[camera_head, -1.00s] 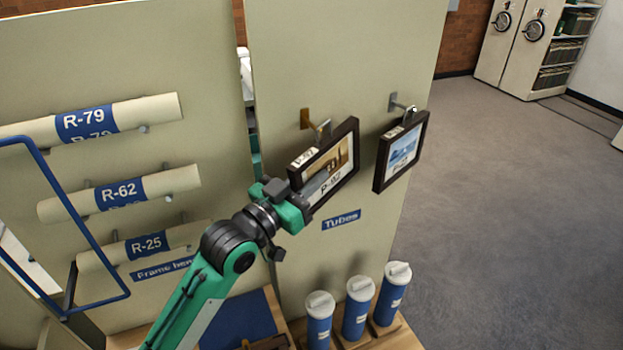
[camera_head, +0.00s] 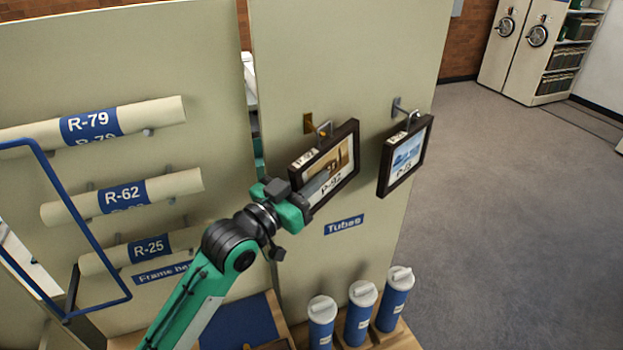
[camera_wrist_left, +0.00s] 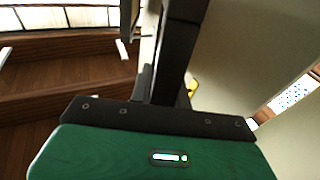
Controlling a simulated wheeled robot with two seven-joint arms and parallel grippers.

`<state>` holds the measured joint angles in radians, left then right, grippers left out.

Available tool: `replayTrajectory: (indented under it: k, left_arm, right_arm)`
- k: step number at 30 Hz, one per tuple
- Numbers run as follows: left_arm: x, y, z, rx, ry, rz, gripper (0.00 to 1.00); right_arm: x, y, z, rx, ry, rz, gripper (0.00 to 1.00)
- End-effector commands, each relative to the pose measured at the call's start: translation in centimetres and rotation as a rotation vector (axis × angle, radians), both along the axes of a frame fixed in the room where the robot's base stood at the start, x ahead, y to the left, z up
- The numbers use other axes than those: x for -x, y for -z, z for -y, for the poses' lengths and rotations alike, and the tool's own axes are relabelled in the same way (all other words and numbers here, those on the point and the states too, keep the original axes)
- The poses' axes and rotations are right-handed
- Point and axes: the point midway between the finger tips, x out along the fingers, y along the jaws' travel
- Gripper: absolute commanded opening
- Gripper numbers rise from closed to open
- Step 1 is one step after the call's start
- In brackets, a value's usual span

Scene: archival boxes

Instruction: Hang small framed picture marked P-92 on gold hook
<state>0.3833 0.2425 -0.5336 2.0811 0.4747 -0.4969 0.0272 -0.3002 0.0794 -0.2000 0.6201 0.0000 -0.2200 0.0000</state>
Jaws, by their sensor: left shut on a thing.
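The small dark-framed picture marked P-92 (camera_head: 338,177) is up against the tan panel, directly below and in front of the gold hook (camera_head: 309,123). A metal ring or hanger shows at its top edge near the hook. I cannot tell whether it bears on the hook. My left gripper (camera_head: 300,203) is shut on the lower left side of the picture's frame. In the left wrist view, the dark frame (camera_wrist_left: 178,50) rises edge-on from the gripper, and a bit of yellow gold hook (camera_wrist_left: 191,84) shows behind it. My right gripper is not in view.
A second framed picture (camera_head: 407,158) hangs on a silver hook (camera_head: 399,108) to the right. Several blue tubes with white caps (camera_head: 359,315) stand below. Rolled tubes, including R-62 (camera_head: 122,196), rest on the left panel. A blue tubular frame (camera_head: 62,195) is at far left. Open floor lies right.

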Motion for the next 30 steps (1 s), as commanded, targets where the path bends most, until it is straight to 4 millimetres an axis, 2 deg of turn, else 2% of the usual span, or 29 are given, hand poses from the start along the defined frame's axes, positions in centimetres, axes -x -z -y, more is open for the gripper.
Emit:
replayTrajectory:
  k: [30]
  left_arm:
    - [-1.4,-0.1,-0.6,0.001,0.000,0.001,0.00]
  right_arm:
    - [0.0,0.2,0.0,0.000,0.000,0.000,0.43]
